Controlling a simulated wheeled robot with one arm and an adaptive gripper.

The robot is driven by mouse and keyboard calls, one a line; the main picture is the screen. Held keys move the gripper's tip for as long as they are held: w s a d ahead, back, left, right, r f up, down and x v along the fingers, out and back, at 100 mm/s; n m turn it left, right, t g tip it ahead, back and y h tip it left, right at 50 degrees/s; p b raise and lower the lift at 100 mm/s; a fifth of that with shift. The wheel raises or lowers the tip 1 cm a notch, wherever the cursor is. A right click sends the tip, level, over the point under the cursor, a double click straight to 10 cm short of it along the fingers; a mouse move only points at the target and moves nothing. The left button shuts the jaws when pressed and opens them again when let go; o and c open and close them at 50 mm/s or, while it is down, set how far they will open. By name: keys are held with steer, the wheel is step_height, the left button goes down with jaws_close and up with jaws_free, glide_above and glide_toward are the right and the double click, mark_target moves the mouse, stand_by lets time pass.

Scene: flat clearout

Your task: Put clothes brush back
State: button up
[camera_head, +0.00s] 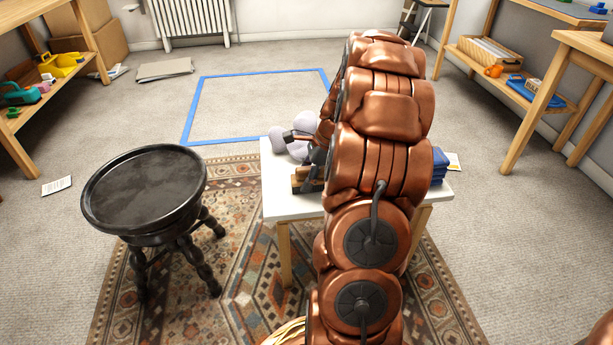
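A small white table (290,205) stands in the middle, largely covered by my copper arm. My gripper (312,154) is over the table's left half, mostly hidden behind the arm; only some dark finger parts show. A brown wooden thing with dark parts (306,185) is on the table just below the gripper. It may be the clothes brush, but too little shows to be sure. I cannot tell whether the gripper touches or holds it.
A grey rounded object (288,140) and blue folded or stacked items (439,167) are on the table. A black round stool (145,190) stands left on a patterned rug (245,250). Blue tape (205,105) outlines a floor area behind. Shelves (520,90) stand at the sides.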

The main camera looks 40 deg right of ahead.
steer(key=shift+o, duration=1)
steer(key=shift+r, duration=0.2)
steer(key=p+v, duration=0.4)
steer(key=v, duration=0.8)
steer(key=shift+w+p, duration=0.1)
steer(key=shift+p, duration=0.2)
steer(key=s+a+r+n+g, duration=0.1)
steer(key=s+a+n+g, duration=0.15)
steer(key=a+n, duration=0.7)
steer(key=s+a+r+n+g, duration=0.2)
steer(key=s+a+n, duration=0.1)
steer(key=a, duration=1.3)
steer(key=s+a+f+n+g+h, duration=0.1)
steer(key=s+a+n, duration=0.3)
steer(key=s, duration=0.5)
steer(key=s+a+f+n+g+h, duration=0.1)
steer(key=s+a+n+h, duration=0.1)
steer(key=s+a+n, duration=0.3)
steer(key=s+n, duration=0.4)
steer(key=shift+a+h, duration=0.2)
steer(key=shift+h, duration=0.1)
